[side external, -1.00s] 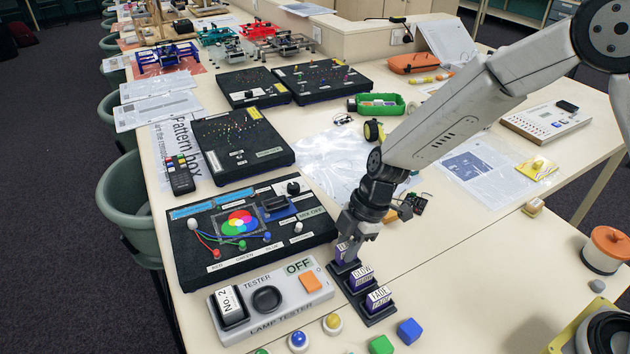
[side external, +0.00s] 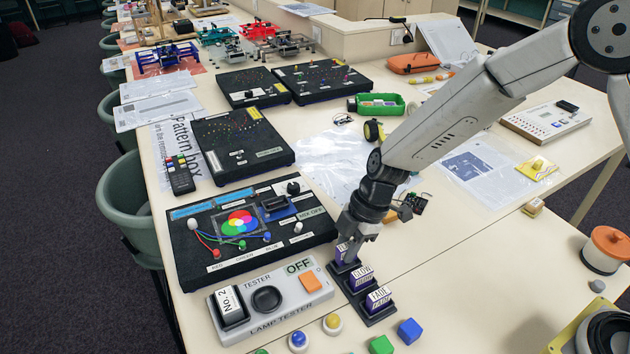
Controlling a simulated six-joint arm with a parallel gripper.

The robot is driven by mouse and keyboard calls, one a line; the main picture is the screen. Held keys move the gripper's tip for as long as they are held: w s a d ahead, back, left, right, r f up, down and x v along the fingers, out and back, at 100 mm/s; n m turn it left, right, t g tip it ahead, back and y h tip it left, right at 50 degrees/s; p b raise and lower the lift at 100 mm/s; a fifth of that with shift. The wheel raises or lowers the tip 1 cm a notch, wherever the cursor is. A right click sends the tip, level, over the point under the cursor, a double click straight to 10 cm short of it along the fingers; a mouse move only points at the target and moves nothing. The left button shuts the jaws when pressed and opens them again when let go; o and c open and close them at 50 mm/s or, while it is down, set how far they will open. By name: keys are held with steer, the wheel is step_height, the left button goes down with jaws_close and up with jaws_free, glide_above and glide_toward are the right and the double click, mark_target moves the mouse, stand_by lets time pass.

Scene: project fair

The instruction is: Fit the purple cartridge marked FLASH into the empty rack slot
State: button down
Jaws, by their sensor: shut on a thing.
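A dark rack (side external: 373,318) stands on the table right of the lamp tester. Purple cartridges with white labels stand in it: one marked FADE (side external: 379,299) at the near end and one marked SLOW (side external: 361,278) in the middle. My gripper (side external: 353,237) is shut on a third purple cartridge (side external: 345,254) at the rack's far end. This cartridge looks upright and in line with the others. Its label is mostly hidden by my fingers, so I cannot read it. Whether it is fully seated in its slot I cannot tell.
The grey lamp tester (side external: 266,300) with an orange button is close at the rack's left. A black colour-mixing panel (side external: 250,229) lies behind it. Green (side external: 381,345) and blue (side external: 410,331) blocks lie in front. The table right of the rack is clear.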

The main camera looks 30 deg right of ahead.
steer(key=shift+f, duration=0.8)
stand_by(0.7)
steer(key=shift+c, duration=0.3)
jaws_free()
steer(key=shift+r, duration=3.5)
steer(key=s+d+m+t+h, duration=0.1)
steer(key=s+d+m+h, duration=0.1)
steer(key=s+d+m, duration=0.3)
steer(key=s+d+r+m+t+h, duration=0.1)
steer(key=s+d+m, duration=0.5)
steer(key=d+m, duration=0.7)
steer(key=shift+s+d+t+h, duration=0.3)
steer(key=shift+d+h, duration=0.45)
steer(key=shift+h, duration=0.05)
